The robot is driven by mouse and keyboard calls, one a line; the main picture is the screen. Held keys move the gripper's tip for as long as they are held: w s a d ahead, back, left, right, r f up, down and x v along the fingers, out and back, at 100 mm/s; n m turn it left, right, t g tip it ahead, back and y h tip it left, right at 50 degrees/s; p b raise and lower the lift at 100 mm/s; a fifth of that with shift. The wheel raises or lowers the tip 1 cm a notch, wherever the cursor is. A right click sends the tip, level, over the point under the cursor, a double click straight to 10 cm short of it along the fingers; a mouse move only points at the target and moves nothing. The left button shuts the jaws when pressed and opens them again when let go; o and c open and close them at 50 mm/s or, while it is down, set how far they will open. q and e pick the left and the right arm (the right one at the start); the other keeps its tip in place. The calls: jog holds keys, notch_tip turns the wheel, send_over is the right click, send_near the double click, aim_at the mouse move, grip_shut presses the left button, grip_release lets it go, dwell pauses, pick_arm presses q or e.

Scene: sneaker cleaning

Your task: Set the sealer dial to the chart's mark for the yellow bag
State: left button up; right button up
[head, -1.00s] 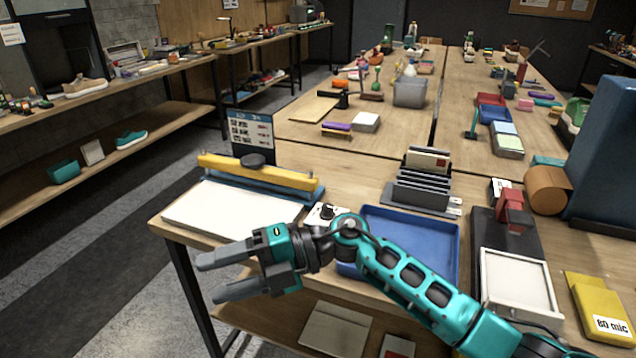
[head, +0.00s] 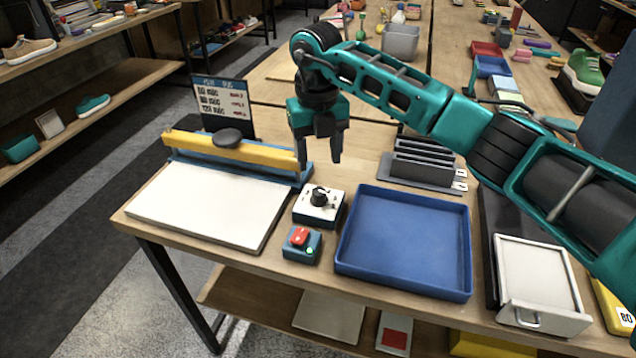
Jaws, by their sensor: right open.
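The sealer dial (head: 319,195) is a black knob on a small white-topped box, right of the sealer's white plate (head: 200,204). Its pointer setting is too small to read. The chart (head: 223,105) stands upright behind the sealer's yellow bar (head: 232,152); it shows several lines with red marks at right, too small to read surely. The yellow bag (head: 616,306) lies at the right edge, partly cut off, with "80" showing on its label. My right gripper (head: 318,158) is open and empty, fingers pointing down, above and slightly behind the dial. My left gripper is out of view.
A red switch (head: 299,237) with a green light sits just in front of the dial box. A blue tray (head: 403,240) is right of the dial. A black rack (head: 424,165) stands behind the tray, and a white drawer-like box (head: 538,277) is farther right.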

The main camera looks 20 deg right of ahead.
aim_at(319, 190)
notch_tip(319, 190, down, 8)
jog(key=shift+f, duration=0.15)
dwell(0.3)
jog(key=c, duration=1.1)
